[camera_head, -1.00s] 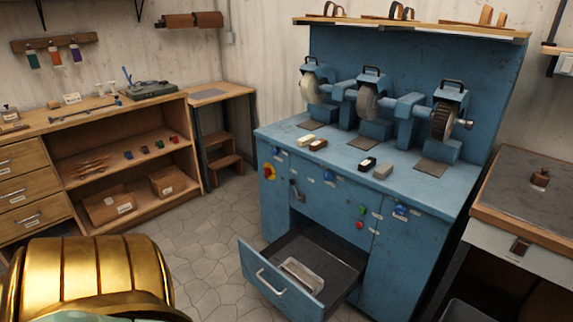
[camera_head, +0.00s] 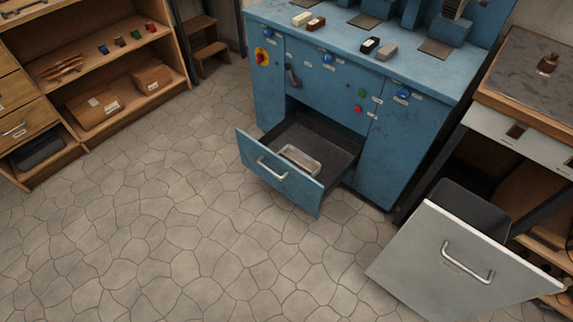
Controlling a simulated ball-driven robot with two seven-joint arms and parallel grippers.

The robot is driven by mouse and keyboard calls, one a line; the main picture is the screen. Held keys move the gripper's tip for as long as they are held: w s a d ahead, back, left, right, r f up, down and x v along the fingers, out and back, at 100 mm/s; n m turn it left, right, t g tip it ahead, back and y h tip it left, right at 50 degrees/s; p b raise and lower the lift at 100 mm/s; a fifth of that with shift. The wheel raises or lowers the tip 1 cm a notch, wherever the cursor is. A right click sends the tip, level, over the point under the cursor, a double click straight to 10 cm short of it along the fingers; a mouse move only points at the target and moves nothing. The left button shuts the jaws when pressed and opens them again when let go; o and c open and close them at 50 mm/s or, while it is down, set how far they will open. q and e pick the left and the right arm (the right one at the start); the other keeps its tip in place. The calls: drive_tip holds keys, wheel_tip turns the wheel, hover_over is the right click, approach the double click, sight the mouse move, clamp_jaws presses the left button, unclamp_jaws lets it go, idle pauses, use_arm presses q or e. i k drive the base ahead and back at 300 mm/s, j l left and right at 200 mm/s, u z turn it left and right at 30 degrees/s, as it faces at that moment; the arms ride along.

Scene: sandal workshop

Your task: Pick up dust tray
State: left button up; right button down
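A small pale metal dust tray (camera_head: 300,158) lies in the open drawer (camera_head: 279,178) at the bottom of the blue grinding bench. The drawer is pulled out toward me, and its blue front has a silver bar handle. The tray sits near the drawer front, and its lower edge is partly hidden by that front. Neither of my grippers is in the head view.
The blue bench (camera_head: 411,143) holds several small blocks on top. A grey pull-out bin front (camera_head: 462,262) juts out at the lower right. A wooden shelf unit (camera_head: 137,108) stands at the left. The stone floor (camera_head: 190,240) before the drawer is clear.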

sight(310, 167)
drive_tip(key=u, duration=1)
drive_tip(key=i+l, duration=0.3)
drive_tip(key=i+l+u, duration=0.1)
drive_tip(key=i+l, duration=0.2)
drive_tip(key=l, duration=0.2)
drive_tip(key=i+l+u, duration=0.1)
drive_tip(key=i+l, duration=0.2)
drive_tip(key=l, duration=0.1)
